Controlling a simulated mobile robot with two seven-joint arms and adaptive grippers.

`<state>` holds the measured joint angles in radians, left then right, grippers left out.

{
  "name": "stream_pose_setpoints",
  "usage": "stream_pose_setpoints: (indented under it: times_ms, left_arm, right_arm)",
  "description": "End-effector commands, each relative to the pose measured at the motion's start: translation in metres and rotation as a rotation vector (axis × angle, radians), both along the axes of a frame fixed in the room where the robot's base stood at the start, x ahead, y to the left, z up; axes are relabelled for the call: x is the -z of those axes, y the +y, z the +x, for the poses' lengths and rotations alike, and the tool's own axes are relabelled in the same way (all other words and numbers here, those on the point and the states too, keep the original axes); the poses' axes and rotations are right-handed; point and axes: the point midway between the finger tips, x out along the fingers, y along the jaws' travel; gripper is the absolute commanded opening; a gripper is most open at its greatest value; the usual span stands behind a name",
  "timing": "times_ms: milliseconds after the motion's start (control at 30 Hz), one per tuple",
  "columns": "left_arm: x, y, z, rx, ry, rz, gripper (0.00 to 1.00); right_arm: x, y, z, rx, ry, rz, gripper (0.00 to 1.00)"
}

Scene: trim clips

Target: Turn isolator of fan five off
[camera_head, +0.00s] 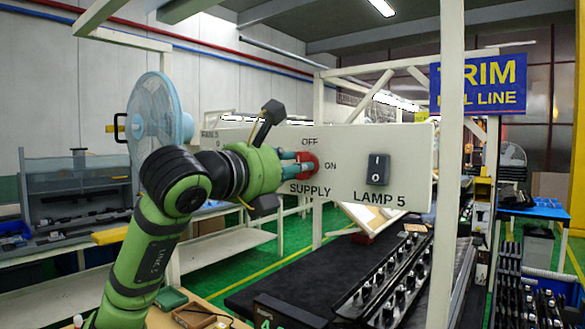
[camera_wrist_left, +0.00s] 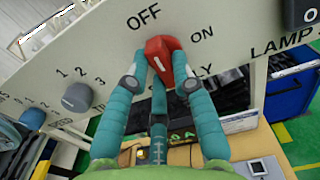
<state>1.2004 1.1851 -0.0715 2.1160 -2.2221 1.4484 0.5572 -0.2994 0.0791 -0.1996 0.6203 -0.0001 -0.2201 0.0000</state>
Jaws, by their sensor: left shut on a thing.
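A white panel (camera_head: 408,145) carries a red knob (camera_head: 308,158) marked SUPPLY, with OFF above it and ON to its right. My left gripper (camera_head: 300,164) is shut on the red knob. In the left wrist view the fingers (camera_wrist_left: 160,72) sit around the red knob (camera_wrist_left: 158,46). Its body lies roughly along the line toward OFF, but I cannot tell its exact setting. A grey dial (camera_wrist_left: 77,97) with marks 1, 2 and 3 is left of it; my gripper hides this dial in the head view. A light-blue fan (camera_head: 155,112) stands behind my left arm.
A black rocker switch (camera_head: 377,168) marked LAMP 5 is on the panel's right part, apart from my gripper. A white post (camera_head: 449,170) stands at the panel's right edge. A dark bench (camera_head: 335,265) with rows of parts lies below.

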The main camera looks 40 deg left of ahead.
Motion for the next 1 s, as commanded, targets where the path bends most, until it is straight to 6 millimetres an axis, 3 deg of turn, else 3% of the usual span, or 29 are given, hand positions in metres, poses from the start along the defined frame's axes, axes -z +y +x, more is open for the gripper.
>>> stream_pose_setpoints:
  times_ms: [433, 467, 500, 867, 1000]
  left_arm:
    - [-0.001, 0.001, 0.000, -0.001, -0.006, -0.013, 0.00]
    - [-0.001, 0.001, 0.000, -0.001, -0.006, -0.013, 0.33]
    - [-0.001, 0.001, 0.000, -0.001, -0.006, -0.013, 0.49]
    - [-0.001, 0.000, -0.002, -0.001, -0.003, -0.010, 0.49]
    - [0.000, 0.000, -0.014, -0.003, -0.003, -0.009, 0.49]
  right_arm:
    - [0.000, 0.000, 0.000, -0.001, 0.000, 0.000, 0.40]
    - [0.000, 0.000, 0.000, -0.001, 0.000, 0.000, 0.40]
    - [0.000, 0.000, 0.000, -0.001, 0.000, 0.000, 0.40]
    - [0.000, -0.003, -0.001, -0.003, 0.002, -0.005, 0.40]
    - [0.000, -0.002, -0.001, -0.002, 0.002, -0.003, 0.40]
